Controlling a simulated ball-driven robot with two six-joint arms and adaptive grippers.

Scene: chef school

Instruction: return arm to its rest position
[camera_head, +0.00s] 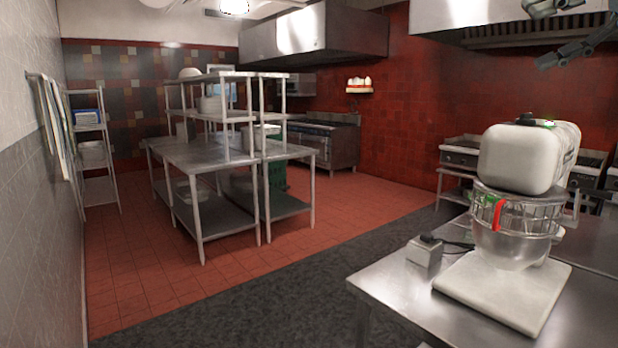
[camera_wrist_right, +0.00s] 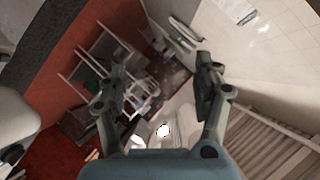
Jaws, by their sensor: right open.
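My right gripper (camera_head: 537,36) is at the top right corner of the head view, raised in front of the range hood. In the right wrist view its two fingers stand wide apart, and the gripper (camera_wrist_right: 160,82) is open with nothing between the fingers. The wrist view shows the room tilted, with shelving and the ceiling beyond the fingers. My left gripper is not in either view.
A white stand mixer (camera_head: 522,158) with a wire-guarded bowl (camera_head: 512,240) stands on the near steel table (camera_head: 390,282), below my right gripper. A small grey box (camera_head: 425,251) sits beside it. A range hood (camera_head: 470,14) hangs behind. Open floor (camera_head: 250,290) lies left.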

